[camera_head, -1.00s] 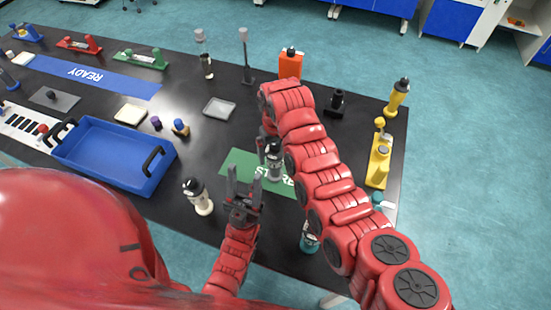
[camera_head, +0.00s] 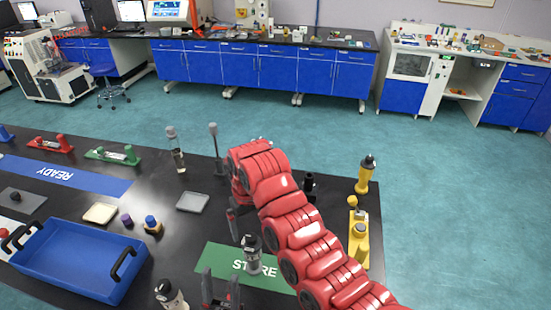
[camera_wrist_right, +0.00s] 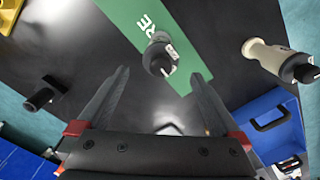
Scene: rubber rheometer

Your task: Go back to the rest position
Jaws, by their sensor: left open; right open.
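My left gripper (camera_head: 221,288) is at the bottom of the head view, its two fingers pointing up, apart and empty. My right arm reaches in from the lower right, and its gripper (camera_head: 238,222) is partly hidden under the red wrist. The right wrist view shows the right gripper's fingers (camera_wrist_right: 158,95) wide apart with nothing between them. A clear bottle with a dark cap (camera_head: 252,256) stands on the green STORE mat (camera_head: 214,257), just beyond the right fingertips in the wrist view (camera_wrist_right: 160,55). A cream bottle with a dark cap (camera_head: 170,294) stands left of my left gripper.
A blue tray (camera_head: 75,266) with black handles fills the table's left front. A grey dish (camera_head: 193,202), a tall grey post (camera_head: 217,150), a yellow stand (camera_head: 357,238) and a yellow bottle (camera_head: 365,176) stand around the arms. Beyond the table is open floor (camera_head: 330,140), then blue cabinets (camera_head: 260,68).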

